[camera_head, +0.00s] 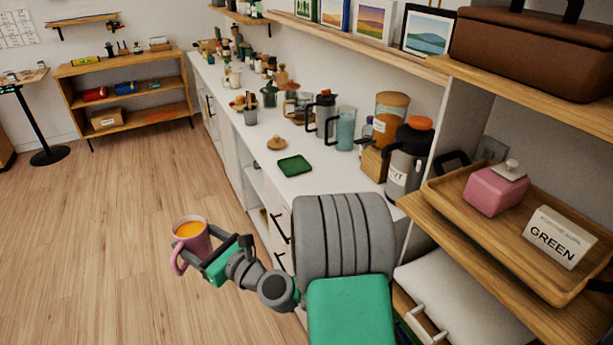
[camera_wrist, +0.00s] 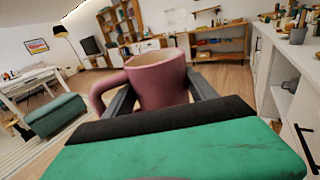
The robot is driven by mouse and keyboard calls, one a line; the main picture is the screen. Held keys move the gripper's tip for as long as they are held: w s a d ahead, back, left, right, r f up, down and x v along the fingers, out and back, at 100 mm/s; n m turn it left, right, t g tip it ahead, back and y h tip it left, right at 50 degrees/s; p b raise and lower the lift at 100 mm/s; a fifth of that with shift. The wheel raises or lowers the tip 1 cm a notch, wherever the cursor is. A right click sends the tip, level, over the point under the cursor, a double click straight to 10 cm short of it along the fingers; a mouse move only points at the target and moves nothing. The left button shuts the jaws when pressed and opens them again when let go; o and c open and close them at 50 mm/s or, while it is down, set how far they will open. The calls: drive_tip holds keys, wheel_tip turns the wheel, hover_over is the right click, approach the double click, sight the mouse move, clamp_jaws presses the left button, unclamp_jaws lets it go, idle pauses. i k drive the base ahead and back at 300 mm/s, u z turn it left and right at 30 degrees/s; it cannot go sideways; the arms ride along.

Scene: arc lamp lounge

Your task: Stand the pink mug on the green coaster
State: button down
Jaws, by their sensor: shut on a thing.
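The pink mug (camera_head: 191,238) is held upright in my gripper (camera_head: 208,240), out over the floor to the left of the counter. Orange liquid shows inside it in the head view. In the wrist view the mug (camera_wrist: 157,82) sits between the two fingers (camera_wrist: 157,98), with its handle to the left. The green coaster (camera_head: 294,165) lies flat and bare on the white counter, near its front edge, to the right of and farther away than my gripper. The coaster is not seen in the wrist view.
On the white counter (camera_head: 262,150), a wooden lid-like piece (camera_head: 277,142) lies just behind the coaster. A blue-grey jug (camera_head: 345,128) and a black-handled press stand right of it. A wooden shelf (camera_head: 420,215) with a tray is at the near right. Open floor (camera_head: 110,230) lies left.

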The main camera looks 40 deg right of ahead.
sight(287, 167)
drive_tip(key=u, duration=0.5)
drive_tip(key=i, duration=1.45)
drive_tip(key=z, duration=0.7)
drive_tip(key=i, duration=0.4)
drive_tip(key=z, duration=0.4)
